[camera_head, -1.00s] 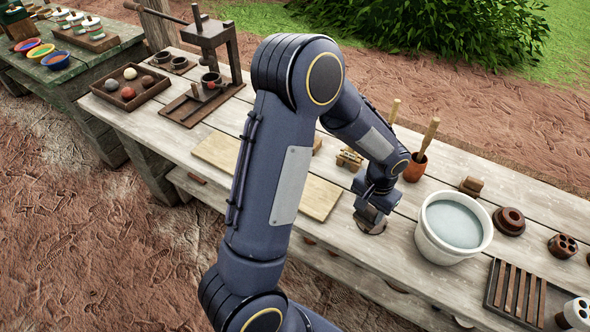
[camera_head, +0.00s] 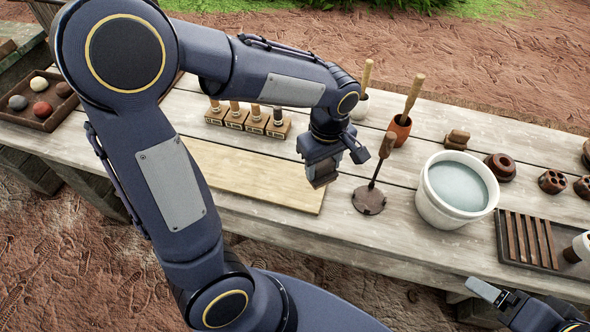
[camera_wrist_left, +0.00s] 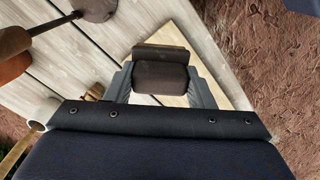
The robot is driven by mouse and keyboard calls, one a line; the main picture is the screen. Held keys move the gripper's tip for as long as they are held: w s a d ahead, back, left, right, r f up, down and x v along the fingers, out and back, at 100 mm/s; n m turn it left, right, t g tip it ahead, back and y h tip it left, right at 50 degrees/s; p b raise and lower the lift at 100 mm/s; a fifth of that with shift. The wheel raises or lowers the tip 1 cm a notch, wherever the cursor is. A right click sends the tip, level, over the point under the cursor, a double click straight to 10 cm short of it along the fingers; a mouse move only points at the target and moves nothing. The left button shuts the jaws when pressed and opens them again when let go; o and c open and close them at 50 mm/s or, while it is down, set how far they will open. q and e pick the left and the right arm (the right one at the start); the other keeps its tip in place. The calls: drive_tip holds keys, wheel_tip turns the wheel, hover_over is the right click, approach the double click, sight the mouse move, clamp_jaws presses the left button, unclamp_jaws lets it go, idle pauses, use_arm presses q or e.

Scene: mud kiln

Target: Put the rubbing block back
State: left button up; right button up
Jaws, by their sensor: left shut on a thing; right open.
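My left gripper (camera_head: 322,168) is shut on a dark brown block, which I take to be the rubbing block (camera_head: 324,182). In the left wrist view the block (camera_wrist_left: 160,77) sits between the two grey fingers (camera_wrist_left: 161,88). In the head view the gripper is near the right end of the pale wooden board (camera_head: 250,172), left of a round dark-based tool with an upright handle (camera_head: 370,200). Whether the block touches anything below is unclear. My right gripper (camera_head: 489,293) is open at the bottom right, in front of the bench, and only partly shows.
Several wooden-handled stamps (camera_head: 254,122) stand behind the board. A terracotta cup (camera_head: 400,127) with a tool, a small brown block (camera_head: 456,139), a white bucket (camera_head: 457,190) and a slatted rack (camera_head: 528,240) are to the right. A tray of balls (camera_head: 50,115) is at the left.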

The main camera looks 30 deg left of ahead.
use_arm(q)
drive_tip(key=a+f, duration=0.2)
drive_tip(key=w+a+f, duration=0.1)
drive_tip(key=a+f, duration=0.1)
drive_tip(key=a, duration=0.1)
drive_tip(key=w+a+f+p, duration=0.1)
drive_tip(key=a+f, duration=0.1)
drive_tip(key=f, duration=0.1)
drive_tip(key=shift+w+a, duration=0.1)
drive_tip(key=shift+a, duration=0.3)
drive_tip(key=shift+w+a+f, duration=0.1)
drive_tip(key=shift+a+f, duration=0.1)
drive_tip(key=shift+f, duration=1.6)
drive_tip(key=shift+f, duration=0.25)
drive_tip(key=o, duration=1)
drive_tip(key=shift+r, duration=0.1)
drive_tip(key=shift+o, duration=0.2)
